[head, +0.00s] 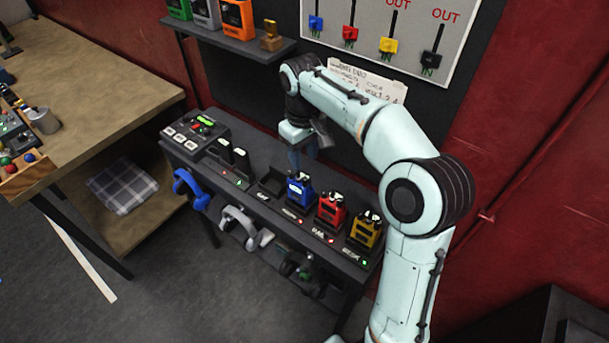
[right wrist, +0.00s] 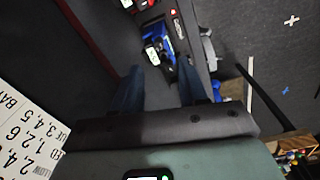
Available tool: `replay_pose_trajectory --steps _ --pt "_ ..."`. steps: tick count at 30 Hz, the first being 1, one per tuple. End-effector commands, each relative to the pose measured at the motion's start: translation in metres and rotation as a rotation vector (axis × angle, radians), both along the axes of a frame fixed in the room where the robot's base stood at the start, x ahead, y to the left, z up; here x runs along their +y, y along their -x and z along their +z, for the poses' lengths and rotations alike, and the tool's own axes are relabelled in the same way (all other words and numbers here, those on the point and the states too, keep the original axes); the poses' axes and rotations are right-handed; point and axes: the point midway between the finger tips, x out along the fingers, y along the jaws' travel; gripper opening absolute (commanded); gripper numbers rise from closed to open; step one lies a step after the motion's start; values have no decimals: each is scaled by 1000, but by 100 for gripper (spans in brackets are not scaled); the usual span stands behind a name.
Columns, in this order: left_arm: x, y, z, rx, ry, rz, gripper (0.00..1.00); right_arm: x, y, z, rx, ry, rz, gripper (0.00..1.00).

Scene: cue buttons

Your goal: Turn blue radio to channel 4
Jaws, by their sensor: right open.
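The blue radio (head: 299,188) stands upright in a charger dock on the dark shelf table (head: 262,187), left of the red radio (head: 331,211) and the yellow radio (head: 365,231). My right gripper (head: 304,158) is just behind and above the blue radio, partly hidden by its own wrist. In the right wrist view its open fingers (right wrist: 160,68) point toward the blue radio (right wrist: 158,46), and nothing is held between them. The radio's knob setting is too small to read. My left gripper is not in view.
A sign with numbers (head: 375,85) is partly hidden behind my right arm. An empty dock (head: 270,185) lies left of the blue radio. Blue headphones (head: 190,187) and white ones (head: 240,225) hang at the front edge. A shelf (head: 225,38) is above.

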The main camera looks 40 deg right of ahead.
Motion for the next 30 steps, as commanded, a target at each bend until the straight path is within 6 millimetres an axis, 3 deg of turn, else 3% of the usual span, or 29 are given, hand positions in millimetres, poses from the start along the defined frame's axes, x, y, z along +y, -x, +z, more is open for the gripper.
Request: replay_pose_trajectory --steps 1,3,10,16,25,29,30 --pt "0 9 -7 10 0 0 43 0 3 -18 11 0 0 43" --pt "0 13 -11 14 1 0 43 -1 3 -34 12 0 0 43" --pt "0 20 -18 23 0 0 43 -1 2 -71 8 -1 -1 43" --pt "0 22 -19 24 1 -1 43 -2 1 -85 5 -1 -1 43" --pt "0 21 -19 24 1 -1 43 -2 1 -86 3 0 -1 43" --pt "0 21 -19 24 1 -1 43 -2 1 -85 3 0 -1 0" --pt "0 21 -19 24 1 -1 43 -2 1 -85 3 0 -1 0"
